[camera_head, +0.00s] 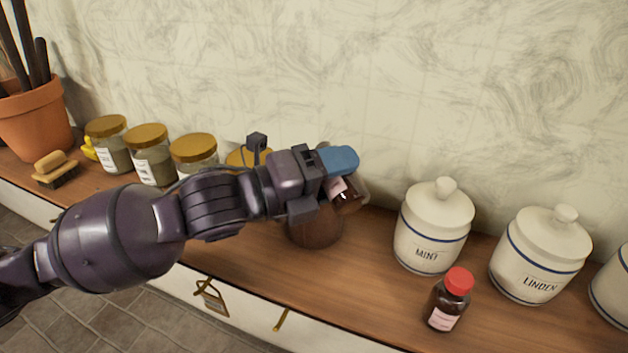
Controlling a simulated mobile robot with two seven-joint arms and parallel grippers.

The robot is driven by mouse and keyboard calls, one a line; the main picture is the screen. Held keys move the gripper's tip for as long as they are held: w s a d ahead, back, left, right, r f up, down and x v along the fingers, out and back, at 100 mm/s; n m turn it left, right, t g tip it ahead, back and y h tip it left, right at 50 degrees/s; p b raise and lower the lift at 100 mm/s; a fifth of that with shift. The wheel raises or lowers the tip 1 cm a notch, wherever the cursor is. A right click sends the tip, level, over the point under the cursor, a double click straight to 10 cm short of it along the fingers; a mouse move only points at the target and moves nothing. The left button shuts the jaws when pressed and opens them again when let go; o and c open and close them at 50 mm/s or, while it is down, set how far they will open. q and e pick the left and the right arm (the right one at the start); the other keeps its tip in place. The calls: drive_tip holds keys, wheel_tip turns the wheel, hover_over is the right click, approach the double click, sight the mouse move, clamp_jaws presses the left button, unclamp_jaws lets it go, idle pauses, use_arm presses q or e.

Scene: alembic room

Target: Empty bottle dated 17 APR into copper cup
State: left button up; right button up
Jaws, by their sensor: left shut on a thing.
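My left gripper (330,184) is shut on a brown glass bottle (348,198) with a pale pink label, right of the middle of the view. The bottle is tilted, and the gripper hides much of it. Its mouth and the date on its label cannot be made out. A dark reddish-brown rounded vessel (315,232), which looks like the copper cup, stands on the counter just below the gripper and bottle. Its top is hidden by the gripper. A second brown bottle (446,301) with a red cap stands upright near the counter's front edge; its label is too small to read. My right gripper is not in view.
White canisters marked MINT (433,228) and LINDEN (541,256) stand at the right, with another cut off by the frame. Gold-lidded jars (148,158), a brush (55,170) and a terracotta pot (35,125) stand at the left. The wooden counter (385,290) is clear in front of the cup.

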use_arm(q)
drive_tip(key=shift+s+m, duration=0.15)
drive_tip(key=shift+m, duration=2.55)
drive_tip(key=m, duration=0.3)
drive_tip(key=shift+p, duration=0.4)
drive_tip(key=shift+s+d+r+m+p, duration=0.1)
drive_tip(key=shift+s+m+p, duration=0.1)
drive_tip(key=shift+m, duration=0.4)
drive_tip(key=shift+s+d+m+p, duration=0.1)
drive_tip(key=shift+m+p, duration=0.1)
drive_tip(key=shift+m, duration=0.4)
drive_tip(key=shift+s+m, duration=0.1)
drive_tip(key=shift+m, duration=0.2)
drive_tip(key=m, duration=0.1)
drive_tip(key=s+m+p, duration=0.1)
drive_tip(key=shift+s+d+r+m+p, duration=0.15)
drive_tip(key=shift+d+r+m+p, duration=0.15)
drive_tip(key=shift+r+m, duration=0.1)
drive_tip(key=shift+f, duration=0.15)
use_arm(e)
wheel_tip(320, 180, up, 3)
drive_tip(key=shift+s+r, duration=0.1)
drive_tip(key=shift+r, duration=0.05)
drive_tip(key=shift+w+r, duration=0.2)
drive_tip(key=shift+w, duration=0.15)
